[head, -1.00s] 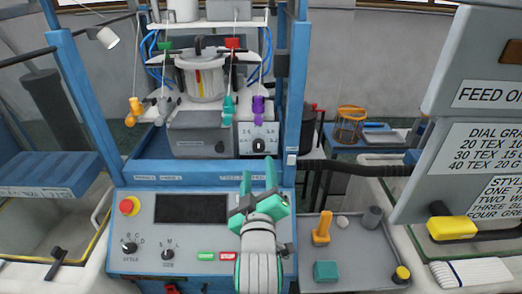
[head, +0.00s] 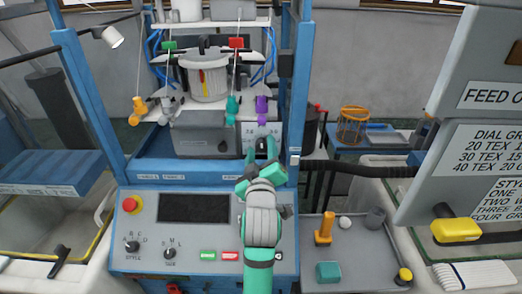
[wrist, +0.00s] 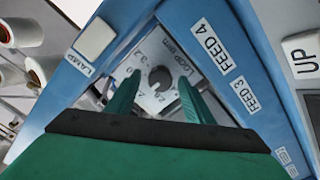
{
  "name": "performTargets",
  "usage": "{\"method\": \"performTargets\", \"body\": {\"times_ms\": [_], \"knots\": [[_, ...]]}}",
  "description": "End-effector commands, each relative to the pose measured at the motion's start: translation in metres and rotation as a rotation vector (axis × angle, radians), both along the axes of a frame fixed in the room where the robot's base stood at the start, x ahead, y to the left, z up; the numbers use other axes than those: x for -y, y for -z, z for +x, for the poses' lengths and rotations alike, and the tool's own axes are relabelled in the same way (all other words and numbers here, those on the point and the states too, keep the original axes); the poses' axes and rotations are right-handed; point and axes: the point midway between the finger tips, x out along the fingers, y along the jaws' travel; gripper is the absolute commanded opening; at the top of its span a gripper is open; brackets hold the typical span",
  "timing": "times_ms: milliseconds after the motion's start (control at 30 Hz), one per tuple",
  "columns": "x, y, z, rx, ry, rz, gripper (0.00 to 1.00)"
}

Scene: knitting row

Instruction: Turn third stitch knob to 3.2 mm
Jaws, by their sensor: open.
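The stitch knob (wrist: 160,78) is a dark round knob on a pale dial plate (wrist: 147,53) marked "LOOP mm", with numbers around it. It shows between my open fingertips in the wrist view. I cannot read its pointer. In the head view the plate (head: 248,132) sits on the blue machine frame below the purple yarn piece, and the knob is mostly hidden by my gripper. My gripper (head: 263,153) is open and empty, its green fingers reaching toward the plate. I cannot tell whether they touch the knob.
The control panel (head: 190,235) with a red stop button (head: 130,204) lies below. A purple yarn piece (head: 262,106) hangs just above the dial. A grey tray (head: 345,250) is at right.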

Motion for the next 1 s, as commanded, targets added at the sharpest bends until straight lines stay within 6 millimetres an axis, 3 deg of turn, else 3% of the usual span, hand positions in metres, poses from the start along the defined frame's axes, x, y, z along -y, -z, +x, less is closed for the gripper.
{"method": "performTargets", "body": {"times_ms": [33,200,633,1000], "knots": [[0.0001,0.0001,-0.0001,0.000,0.000,0.000,0.43],[0.0000,0.0001,-0.0003,0.000,0.000,0.000,0.06],[0.0001,0.0002,-0.0004,0.000,0.000,0.078,0.07],[0.0005,0.0001,-0.0005,-0.001,0.000,0.374,0.07]]}}
